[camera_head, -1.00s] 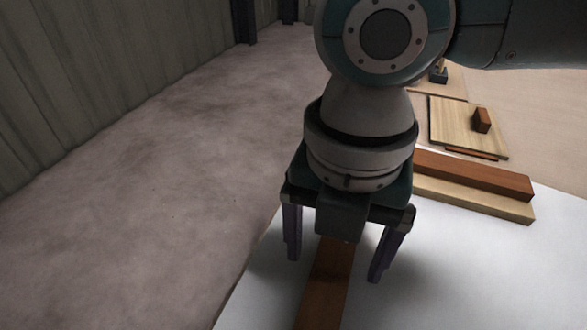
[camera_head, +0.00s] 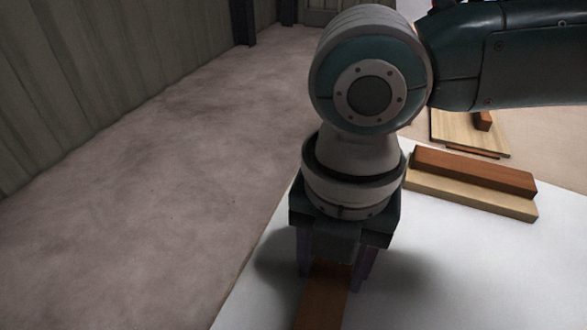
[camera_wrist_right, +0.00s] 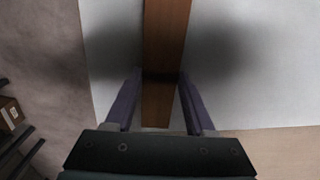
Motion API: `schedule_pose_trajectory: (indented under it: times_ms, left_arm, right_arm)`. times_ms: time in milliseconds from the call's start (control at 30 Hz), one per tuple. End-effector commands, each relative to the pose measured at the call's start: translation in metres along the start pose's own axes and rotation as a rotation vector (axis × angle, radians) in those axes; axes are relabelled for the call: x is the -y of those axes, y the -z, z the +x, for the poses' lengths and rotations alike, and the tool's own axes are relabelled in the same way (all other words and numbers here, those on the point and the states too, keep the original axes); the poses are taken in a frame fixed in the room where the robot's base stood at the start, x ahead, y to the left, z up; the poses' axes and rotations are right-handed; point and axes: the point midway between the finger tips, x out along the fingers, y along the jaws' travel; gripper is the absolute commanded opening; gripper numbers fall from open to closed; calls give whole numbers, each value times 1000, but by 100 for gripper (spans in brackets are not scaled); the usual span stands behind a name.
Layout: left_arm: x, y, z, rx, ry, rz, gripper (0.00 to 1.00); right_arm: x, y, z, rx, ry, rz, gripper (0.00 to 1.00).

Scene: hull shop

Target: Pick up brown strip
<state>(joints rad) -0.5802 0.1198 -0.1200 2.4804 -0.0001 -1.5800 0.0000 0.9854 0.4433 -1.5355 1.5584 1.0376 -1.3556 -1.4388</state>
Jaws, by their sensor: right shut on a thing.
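The brown strip (camera_head: 325,298) lies on the white tabletop (camera_head: 440,270) near its left edge, running toward the bottom of the head view. My right gripper (camera_head: 333,283) is down over the strip's far end, with one finger on each side. It is shut on the strip. In the right wrist view the strip (camera_wrist_right: 165,45) runs up between the two purple fingers (camera_wrist_right: 160,100). The strip's near end in the head view is cut off by the frame. My left gripper is not in view.
A reddish-brown bar on a pale wooden block (camera_head: 470,190) lies at the table's far side, right of my gripper. Beyond the table, a pale board (camera_head: 465,133) carries a small brown block (camera_head: 483,121). Open floor (camera_head: 150,210) lies left of the table. The tabletop's right part is clear.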

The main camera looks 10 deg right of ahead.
Motion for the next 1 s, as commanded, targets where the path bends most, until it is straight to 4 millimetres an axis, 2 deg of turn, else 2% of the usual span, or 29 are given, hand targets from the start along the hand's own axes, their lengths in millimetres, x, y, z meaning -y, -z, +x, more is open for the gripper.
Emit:
schedule_pose_trajectory:
  times_ms: [33,300,667,867,1000]
  left_arm:
    - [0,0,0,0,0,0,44]
    - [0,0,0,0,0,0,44]
    - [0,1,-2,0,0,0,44]
    - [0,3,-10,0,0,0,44]
    - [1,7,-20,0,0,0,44]
  right_arm:
    - [0,0,0,0,0,0,28]
    - [0,0,0,0,0,0,0]
    - [0,0,-5,0,-1,0,0]
    - [-1,-1,-32,1,-4,-1,0]
    - [-1,-1,-70,3,-5,-2,0]
